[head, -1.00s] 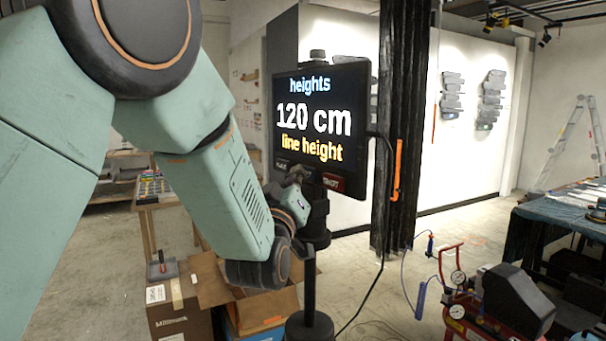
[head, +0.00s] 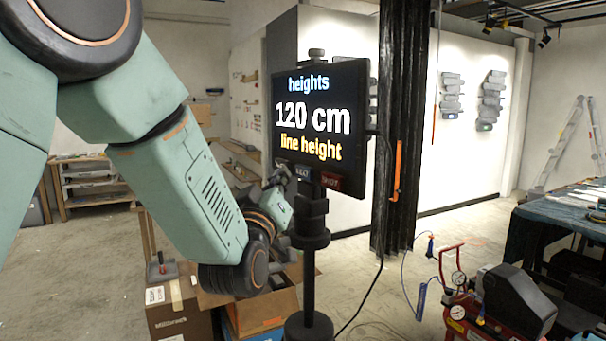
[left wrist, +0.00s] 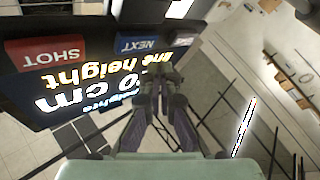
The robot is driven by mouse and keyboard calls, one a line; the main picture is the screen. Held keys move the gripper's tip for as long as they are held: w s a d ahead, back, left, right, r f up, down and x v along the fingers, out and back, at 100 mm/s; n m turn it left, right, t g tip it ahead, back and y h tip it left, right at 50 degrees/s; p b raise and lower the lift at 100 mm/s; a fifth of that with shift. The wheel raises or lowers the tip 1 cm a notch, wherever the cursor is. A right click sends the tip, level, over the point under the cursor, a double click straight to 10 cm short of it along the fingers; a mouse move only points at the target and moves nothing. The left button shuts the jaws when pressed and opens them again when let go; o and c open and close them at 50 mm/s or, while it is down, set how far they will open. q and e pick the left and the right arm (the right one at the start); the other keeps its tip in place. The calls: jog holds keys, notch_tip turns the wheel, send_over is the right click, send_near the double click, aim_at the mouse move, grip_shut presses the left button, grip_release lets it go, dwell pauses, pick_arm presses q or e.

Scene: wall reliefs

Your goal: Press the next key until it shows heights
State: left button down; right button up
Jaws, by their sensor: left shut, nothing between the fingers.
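The black display screen (head: 320,120) stands on a dark post and reads "heights", "120 cm" and "line height". Below the text are a blue NEXT key (head: 303,172) and a red SHOT key (head: 331,181). In the left wrist view, upside down, the NEXT key (left wrist: 138,44) is just above the fingertips and the SHOT key (left wrist: 45,52) is to the left. My left gripper (head: 279,179) is shut and empty, left of the NEXT key and apart from it in the head view. It also shows in the left wrist view (left wrist: 160,78). My right gripper is out of view.
Open cardboard boxes (head: 265,310) stand on the floor below my left arm. A black pillar (head: 408,120) and hanging cable are right of the screen. A red compressor (head: 475,318) and a cloth-covered table (head: 570,212) are at the right.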

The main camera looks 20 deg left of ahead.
pick_arm(q)
jog(key=s+a, duration=0.2)
jog(key=s, duration=0.1)
dwell(0.4)
dwell(0.4)
dwell(0.3)
